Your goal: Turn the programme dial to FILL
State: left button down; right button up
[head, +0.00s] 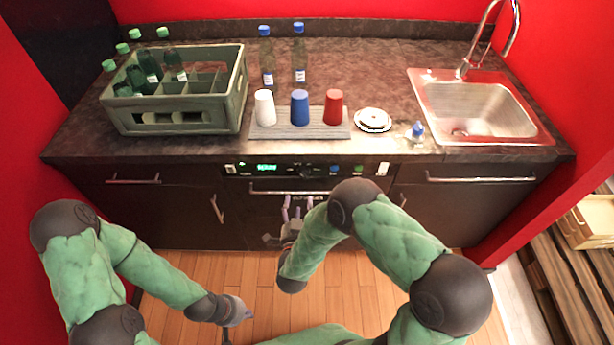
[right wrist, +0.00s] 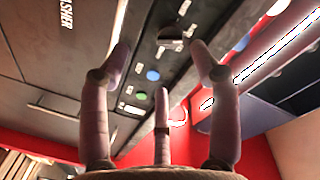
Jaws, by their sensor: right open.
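The dishwasher's control panel (head: 280,169) runs along the front under the counter, with a green lit display (head: 266,168). My right gripper (head: 292,208) is open and empty in front of the dishwasher, just below the panel. In its wrist view, its fingers spread on either side of the dial's line, apart from the knob. My left gripper (head: 240,314) hangs low over the floor, away from the panel; its jaws are unclear.
A blue button (right wrist: 153,75) and a green button (right wrist: 141,96) sit beside the dial. The dishwasher handle (head: 285,191) lies below the panel. A bottle crate (head: 181,126), cups on a mat (head: 318,132) and a sink (head: 482,108) are on the counter above.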

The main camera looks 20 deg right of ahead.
aim_at(303, 177)
jog(key=shift+m+t+h, duration=0.3)
jog(key=b+x, duration=0.1)
jog(key=x, duration=0.2)
jog(key=r+b+x, duration=0.1)
jog(key=x, duration=0.3)
jog(key=b+x, duration=0.1)
jog(key=x, duration=0.2)
jog(key=shift+w+d+r, duration=0.1)
jog(key=shift+d+r, duration=0.15)
jog(key=shift+d, duration=0.1)
jog(key=c, duration=1.1)
